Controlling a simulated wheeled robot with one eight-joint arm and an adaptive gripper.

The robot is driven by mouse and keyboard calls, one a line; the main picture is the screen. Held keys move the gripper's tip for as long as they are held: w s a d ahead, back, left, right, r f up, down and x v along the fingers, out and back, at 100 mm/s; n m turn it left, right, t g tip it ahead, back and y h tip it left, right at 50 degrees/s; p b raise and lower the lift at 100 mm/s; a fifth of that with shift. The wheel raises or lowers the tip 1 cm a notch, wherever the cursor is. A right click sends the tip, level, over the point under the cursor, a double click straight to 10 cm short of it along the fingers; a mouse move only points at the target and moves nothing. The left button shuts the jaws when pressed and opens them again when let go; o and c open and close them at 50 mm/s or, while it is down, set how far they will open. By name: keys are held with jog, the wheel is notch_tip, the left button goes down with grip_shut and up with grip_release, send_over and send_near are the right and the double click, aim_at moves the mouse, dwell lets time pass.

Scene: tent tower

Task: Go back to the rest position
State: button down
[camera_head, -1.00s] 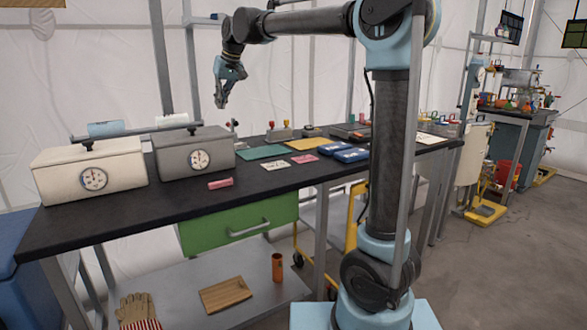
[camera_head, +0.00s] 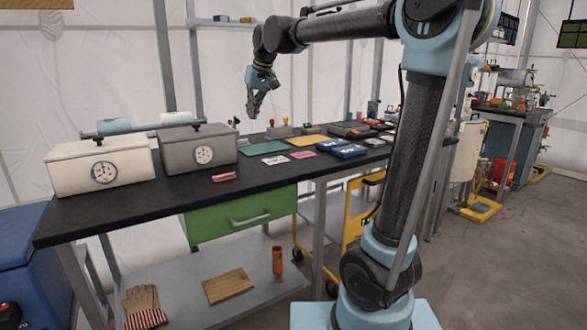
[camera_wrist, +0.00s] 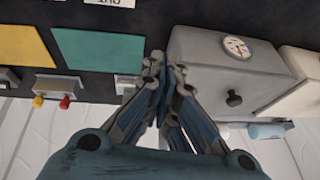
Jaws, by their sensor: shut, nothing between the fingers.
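My gripper (camera_head: 253,113) hangs in the air above the back edge of the black-topped table (camera_head: 110,205), pointing down, to the right of the grey box with a dial. In the wrist view my gripper (camera_wrist: 165,62) has its fingertips together with nothing between them. It is apart from everything on the table.
A white box (camera_head: 75,172) and a grey box (camera_head: 178,157), each with a dial, stand at the table's left. Green (camera_head: 266,148) and yellow (camera_head: 305,141) sheets, blue items (camera_head: 349,151) and a pink block (camera_head: 224,177) lie on the top. The air around my gripper is clear.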

jog(key=s+d+f+m+h, duration=0.1)
jog(key=s+d+f, duration=0.2)
jog(key=d, duration=0.4)
jog(key=s+d+f, duration=0.3)
jog(key=d, duration=0.3)
jog(key=s+d+f+m+h, duration=0.1)
jog(key=s+d+f+m, duration=0.1)
jog(key=s+d+f, duration=0.8)
jog(key=s+d+f+m+g+h, duration=0.1)
jog(key=s+d+f+m, duration=0.1)
jog(key=s+d+f, duration=0.8)
jog(key=s+f, duration=0.4)
jog(key=f, duration=0.2)
jog(key=shift+s, duration=0.2)
jog(key=shift+f, duration=0.1)
jog(key=shift+w+d+f, duration=0.1)
jog(key=shift+w+f, duration=0.1)
jog(key=shift+w, duration=0.25)
